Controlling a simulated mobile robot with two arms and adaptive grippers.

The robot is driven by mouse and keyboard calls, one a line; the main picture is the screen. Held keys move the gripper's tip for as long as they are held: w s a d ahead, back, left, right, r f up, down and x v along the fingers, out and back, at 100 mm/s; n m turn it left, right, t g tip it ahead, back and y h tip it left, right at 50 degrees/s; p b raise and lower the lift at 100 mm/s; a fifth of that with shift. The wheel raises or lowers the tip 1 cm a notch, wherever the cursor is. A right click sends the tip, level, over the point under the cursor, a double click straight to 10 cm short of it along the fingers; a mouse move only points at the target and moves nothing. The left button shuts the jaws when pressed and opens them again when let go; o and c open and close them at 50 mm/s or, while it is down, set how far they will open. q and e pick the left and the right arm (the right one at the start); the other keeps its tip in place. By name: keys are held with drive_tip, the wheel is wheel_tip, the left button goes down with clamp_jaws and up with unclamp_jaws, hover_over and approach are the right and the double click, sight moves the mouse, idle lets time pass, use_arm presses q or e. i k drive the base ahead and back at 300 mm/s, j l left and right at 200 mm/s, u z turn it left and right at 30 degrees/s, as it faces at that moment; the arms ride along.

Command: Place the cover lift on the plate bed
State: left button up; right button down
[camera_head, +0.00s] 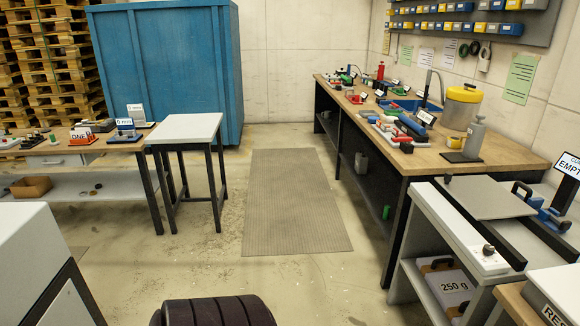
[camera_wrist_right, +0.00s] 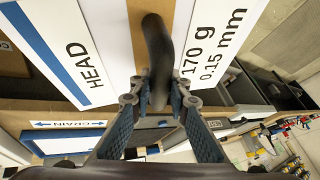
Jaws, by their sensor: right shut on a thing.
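In the right wrist view my right gripper (camera_wrist_right: 160,98) is shut on the curved black handle (camera_wrist_right: 156,42) of a lift with white label panels (camera_wrist_right: 102,52) and a brown middle strip. The panels read "HEAD" and "170 g 0.15 mm"; I cannot tell whether this is the cover lift. In the head view a white item marked "250 g" (camera_head: 453,285) with a dark handle stands on the shelf under the right bench. A flat grey plate (camera_head: 485,196) lies on that bench, by black rails; it may be the plate bed. My left gripper is in neither view.
A sign reading "EMPTY" (camera_head: 570,168) and blue parts stand right of the plate. A long workbench (camera_head: 425,160) with tools runs behind it. A small white table (camera_head: 187,130) stands left. The floor mat (camera_head: 290,200) is clear.

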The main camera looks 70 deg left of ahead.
sight(491, 193)
drive_tip(key=i+j+u, duration=0.1)
drive_tip(key=u, duration=0.6)
drive_tip(key=i+u, duration=0.1)
drive_tip(key=u, duration=0.6)
drive_tip(key=i+u, duration=0.1)
drive_tip(key=u, duration=0.65)
drive_tip(key=i+l+u, duration=0.1)
drive_tip(key=u, duration=0.6)
drive_tip(key=l+u, duration=0.15)
drive_tip(key=u, duration=0.55)
drive_tip(key=l+u, duration=0.2)
drive_tip(key=u, duration=0.5)
drive_tip(key=l+u, duration=0.2)
drive_tip(key=u, duration=0.55)
drive_tip(key=l+u, duration=0.15)
drive_tip(key=u, duration=0.55)
